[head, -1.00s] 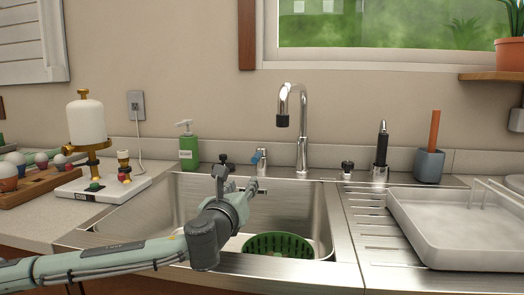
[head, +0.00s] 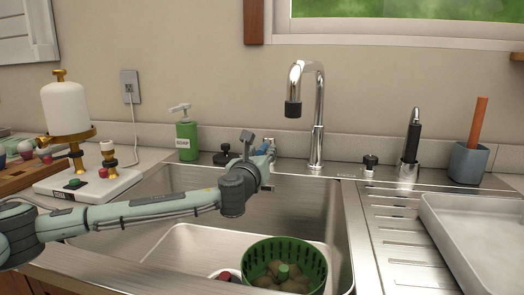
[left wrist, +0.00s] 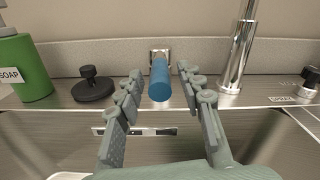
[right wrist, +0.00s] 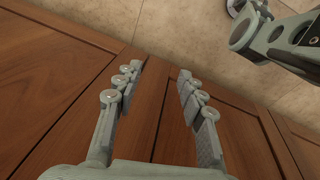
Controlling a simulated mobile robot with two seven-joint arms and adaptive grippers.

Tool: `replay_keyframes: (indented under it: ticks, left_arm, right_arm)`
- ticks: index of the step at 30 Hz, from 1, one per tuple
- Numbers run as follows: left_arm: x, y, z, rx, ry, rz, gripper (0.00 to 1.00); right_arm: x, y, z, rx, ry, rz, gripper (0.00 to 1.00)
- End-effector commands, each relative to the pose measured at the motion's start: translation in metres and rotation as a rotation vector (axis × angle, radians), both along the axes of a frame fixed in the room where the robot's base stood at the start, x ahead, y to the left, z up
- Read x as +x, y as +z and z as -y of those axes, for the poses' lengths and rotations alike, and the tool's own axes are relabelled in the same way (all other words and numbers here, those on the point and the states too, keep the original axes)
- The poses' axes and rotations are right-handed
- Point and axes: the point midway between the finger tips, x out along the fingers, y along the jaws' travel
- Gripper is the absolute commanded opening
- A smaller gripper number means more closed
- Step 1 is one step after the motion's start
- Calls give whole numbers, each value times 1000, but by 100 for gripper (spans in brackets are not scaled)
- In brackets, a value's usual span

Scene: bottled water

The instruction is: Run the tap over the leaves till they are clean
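The chrome tap (head: 318,110) stands behind the sink, its dark spout tip over the basin. No water shows from it. A blue tap handle (left wrist: 160,80) sits left of it on the back ledge. My left gripper (head: 266,150) is at this handle; in the left wrist view the gripper (left wrist: 157,75) is open, one finger either side of the handle with gaps. A green slotted basket (head: 312,268) stands low in the sink (head: 165,215), holding brownish lumps; I cannot make out leaves. My right gripper (right wrist: 160,75) is open and empty, before wooden cabinet doors (right wrist: 60,70).
A green soap bottle (head: 187,141) and a dark knob (left wrist: 92,84) stand left of the handle. A sprayer (head: 411,145), a grey cup (head: 468,164) and a pale tray (head: 450,225) are right. A small red-topped thing lies beside the basket.

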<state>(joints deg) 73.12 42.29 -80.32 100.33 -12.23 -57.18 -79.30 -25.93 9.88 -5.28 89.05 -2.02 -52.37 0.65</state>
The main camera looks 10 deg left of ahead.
Motion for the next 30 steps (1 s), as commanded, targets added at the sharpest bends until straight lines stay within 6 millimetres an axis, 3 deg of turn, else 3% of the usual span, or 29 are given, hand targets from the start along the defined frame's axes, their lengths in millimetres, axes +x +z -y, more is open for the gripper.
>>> replay_keyframes:
  ticks: [11,20,30]
  left_arm:
    - [8,0,0,-1,-1,0,38]
    - [8,0,0,-1,0,0,0]
    - [8,0,0,-1,0,-1,0]
  right_arm:
    - [14,1,8,-13,7,22,40]
    - [10,1,8,-13,6,13,40]
    - [6,-1,2,-3,0,7,40]
